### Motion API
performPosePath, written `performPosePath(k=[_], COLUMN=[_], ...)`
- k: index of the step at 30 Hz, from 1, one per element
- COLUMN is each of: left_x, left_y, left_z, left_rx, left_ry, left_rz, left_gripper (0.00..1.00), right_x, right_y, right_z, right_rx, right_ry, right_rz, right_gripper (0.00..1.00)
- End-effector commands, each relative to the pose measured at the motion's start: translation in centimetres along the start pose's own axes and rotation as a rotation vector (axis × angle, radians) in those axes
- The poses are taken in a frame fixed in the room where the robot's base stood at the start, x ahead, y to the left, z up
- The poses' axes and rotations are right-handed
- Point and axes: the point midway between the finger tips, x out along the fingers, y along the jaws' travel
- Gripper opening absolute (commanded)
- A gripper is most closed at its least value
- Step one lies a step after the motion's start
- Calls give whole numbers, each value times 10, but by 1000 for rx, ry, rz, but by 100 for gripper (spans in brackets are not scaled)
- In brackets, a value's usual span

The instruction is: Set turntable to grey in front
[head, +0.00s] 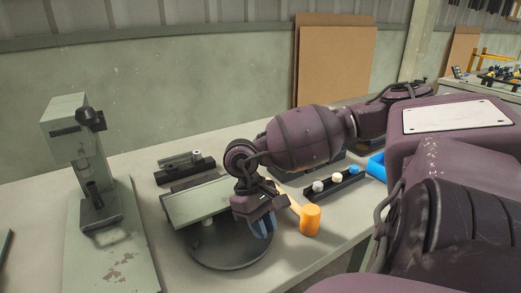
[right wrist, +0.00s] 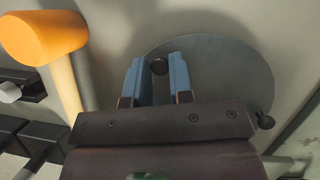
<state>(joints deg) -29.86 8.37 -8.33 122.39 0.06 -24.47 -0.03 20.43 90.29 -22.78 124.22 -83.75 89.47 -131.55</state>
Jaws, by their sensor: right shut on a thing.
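The turntable is a round dark grey disc (head: 228,254) on the bench; it also shows in the right wrist view (right wrist: 225,75). My right gripper (head: 262,228) is over its right side, with blue fingers pointing down. In the right wrist view, the fingers (right wrist: 158,70) are shut on a small dark knob (right wrist: 159,67) near the disc's edge. A second dark knob (right wrist: 265,122) is at another part of the rim. My left gripper is not in view.
An orange mallet (head: 310,219) lies just right of the gripper. Behind it is a black rack (head: 345,184) with white and blue-topped pieces, beside a blue bin (head: 377,168). A grey-green press (head: 88,150) stands left. Black blocks (head: 186,171) lie behind the plate.

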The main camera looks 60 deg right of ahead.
Motion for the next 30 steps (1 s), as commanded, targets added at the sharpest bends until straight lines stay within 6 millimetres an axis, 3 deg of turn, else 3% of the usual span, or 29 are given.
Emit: performPosePath(k=[13, 30], left_x=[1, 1], left_y=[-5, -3], left_z=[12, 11], left_rx=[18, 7], left_ry=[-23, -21], left_rz=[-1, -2], left_gripper=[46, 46], right_x=[-1, -1], right_y=[0, 0], right_z=[-1, -1], right_rx=[-107, -123], right_ry=[2, 4], right_rz=[46, 51], right_gripper=[0, 0])
